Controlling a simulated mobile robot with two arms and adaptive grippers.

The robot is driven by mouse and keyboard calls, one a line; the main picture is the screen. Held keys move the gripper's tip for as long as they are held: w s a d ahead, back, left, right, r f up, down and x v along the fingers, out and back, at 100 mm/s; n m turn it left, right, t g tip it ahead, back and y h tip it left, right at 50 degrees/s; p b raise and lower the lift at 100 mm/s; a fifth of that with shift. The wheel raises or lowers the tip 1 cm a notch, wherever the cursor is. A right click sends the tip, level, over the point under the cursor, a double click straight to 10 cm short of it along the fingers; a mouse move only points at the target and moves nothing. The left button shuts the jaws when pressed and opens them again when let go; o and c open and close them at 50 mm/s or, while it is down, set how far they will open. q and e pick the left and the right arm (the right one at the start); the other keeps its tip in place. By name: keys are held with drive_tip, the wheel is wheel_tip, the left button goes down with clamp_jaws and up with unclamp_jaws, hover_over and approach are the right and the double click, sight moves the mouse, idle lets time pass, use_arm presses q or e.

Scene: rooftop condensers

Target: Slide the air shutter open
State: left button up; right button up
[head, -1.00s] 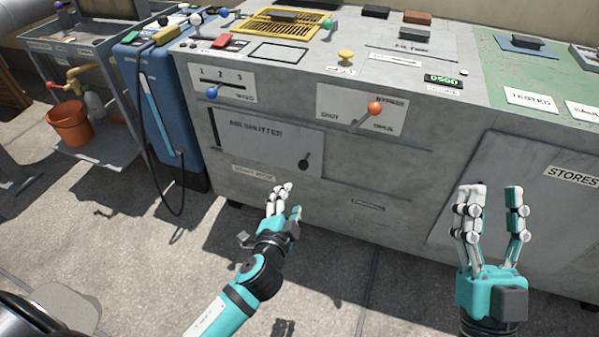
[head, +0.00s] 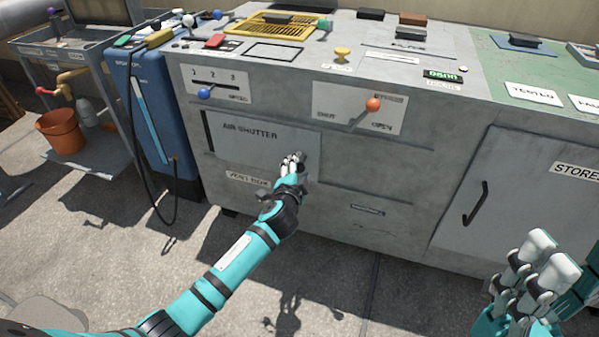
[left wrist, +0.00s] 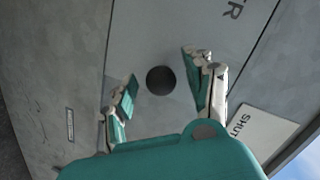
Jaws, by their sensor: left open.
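The air shutter (head: 262,138) is a grey panel marked AIR SHUTTER on the front of the grey cabinet, with a dark gap along its left edge. Its round dark knob (left wrist: 161,80) shows in the left wrist view and is hidden behind my gripper in the head view. My left gripper (head: 293,160) is at the panel's lower right. In the left wrist view its open fingers (left wrist: 160,90) stand on either side of the knob, apart from it. My right gripper (head: 540,260) is at the lower right, its fingers overlapping in view.
Above the shutter are a slider with a blue knob (head: 204,93) and an orange-knobbed lever (head: 373,104). A STORES door (head: 525,200) with a black handle is to the right. A blue unit (head: 155,120) with a hanging cable stands left. The floor in front is clear.

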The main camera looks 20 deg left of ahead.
use_arm(q)
drive_tip(key=shift+w, duration=0.4)
drive_tip(key=shift+f, duration=0.1)
clamp_jaws()
